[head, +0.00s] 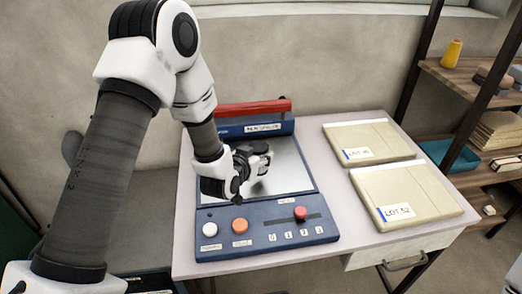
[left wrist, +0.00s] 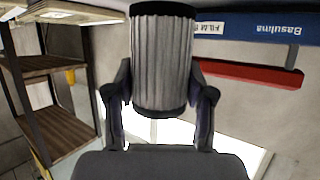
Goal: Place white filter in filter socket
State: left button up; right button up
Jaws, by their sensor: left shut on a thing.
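The filter (left wrist: 161,62) is a pale grey-white, ribbed cylinder with dark end bands. In the left wrist view it sits between the two fingers of my left gripper (left wrist: 160,100), which is shut on it. In the head view my left gripper (head: 256,164) hangs above the metal plate of the blue machine (head: 265,240); the filter is hard to make out there. I cannot pick out a filter socket in either view. My right gripper is not in view.
A red bar (head: 252,109) spans the machine's back. A white button (head: 210,228), an orange button (head: 239,225) and a red knob (head: 300,213) sit at its front. Two cream packs (head: 405,190) (head: 368,138) lie to the right. A shelf (head: 470,88) stands beyond the table.

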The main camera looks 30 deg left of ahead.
pick_arm(q)
jog(key=w, duration=0.1)
jog(key=w+a, duration=0.1)
jog(key=w, duration=0.1)
jog(key=w+p, duration=0.1)
jog(key=w, duration=0.1)
jog(key=shift+w+a+f, duration=0.2)
jog(key=shift+a, duration=0.15)
jog(key=shift+w+a+f, duration=0.1)
jog(key=shift+w+f, duration=0.05)
notch_tip(320, 180, down, 3)
jog(key=shift+w+r+p, duration=0.1)
jog(key=shift+p, duration=0.2)
jog(key=shift+w+f, duration=0.1)
jog(key=shift+f, duration=0.25)
jog(key=shift+f+b, duration=0.15)
jog(key=shift+b, duration=0.15)
jog(key=o, duration=1.2)
